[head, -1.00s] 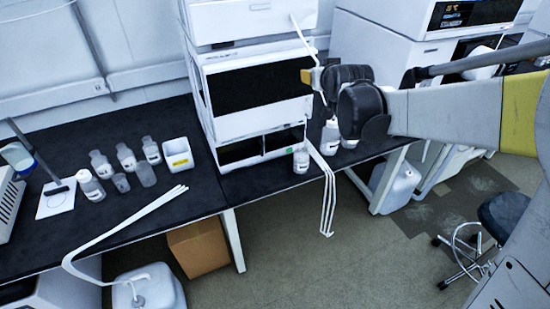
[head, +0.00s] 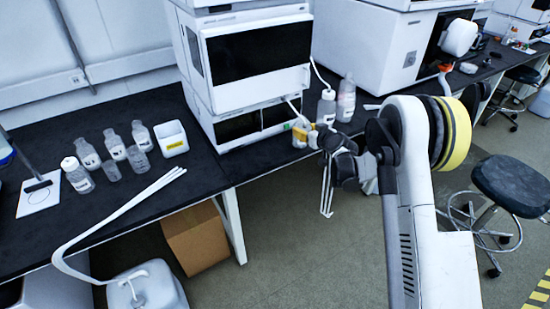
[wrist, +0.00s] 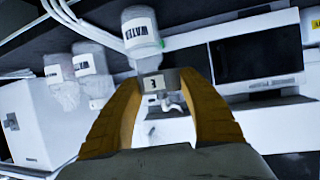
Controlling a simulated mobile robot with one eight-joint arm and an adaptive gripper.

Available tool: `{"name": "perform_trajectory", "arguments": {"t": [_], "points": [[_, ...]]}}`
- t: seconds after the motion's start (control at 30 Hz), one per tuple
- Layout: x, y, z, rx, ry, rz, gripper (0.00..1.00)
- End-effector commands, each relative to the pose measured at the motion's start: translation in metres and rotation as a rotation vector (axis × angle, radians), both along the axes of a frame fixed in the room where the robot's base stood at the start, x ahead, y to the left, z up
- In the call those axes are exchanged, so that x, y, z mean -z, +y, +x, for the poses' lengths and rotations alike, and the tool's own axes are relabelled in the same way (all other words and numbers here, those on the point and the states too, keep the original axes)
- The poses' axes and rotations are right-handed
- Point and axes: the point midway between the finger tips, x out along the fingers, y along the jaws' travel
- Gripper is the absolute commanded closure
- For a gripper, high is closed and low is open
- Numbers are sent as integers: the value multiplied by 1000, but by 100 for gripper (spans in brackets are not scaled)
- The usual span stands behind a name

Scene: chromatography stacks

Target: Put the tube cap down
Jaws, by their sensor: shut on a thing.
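My gripper (head: 310,133) is at the bench's front edge, beside a small bottle (head: 299,138) below the instrument stack. In the wrist view, the yellow fingers (wrist: 158,80) are shut around a small grey-white piece marked 3, which I take for the tube cap (wrist: 155,82). The cap lies in line with the neck of a labelled bottle (wrist: 143,32), very close to it. I cannot tell whether they touch. A thin white tube (head: 293,106) rises by the gripper in the head view. The fingers hide much of the cap and the bottle's top there.
A capped bottle (head: 326,107) and a clear bottle (head: 346,100) stand just right of the gripper. The instrument stack (head: 255,60) rises behind. Several bottles and a white box (head: 173,138) stand on the left bench.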

Motion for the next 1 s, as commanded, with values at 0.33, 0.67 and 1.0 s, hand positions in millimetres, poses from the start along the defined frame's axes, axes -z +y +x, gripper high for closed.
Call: {"name": "perform_trajectory", "arguments": {"t": [0.33, 0.67, 1.0], "points": [[47, 62, 6, -21, -4, 0, 84], [78, 119, 10, -17, -4, 1, 84], [116, 121, 11, -14, -3, 1, 84]]}}
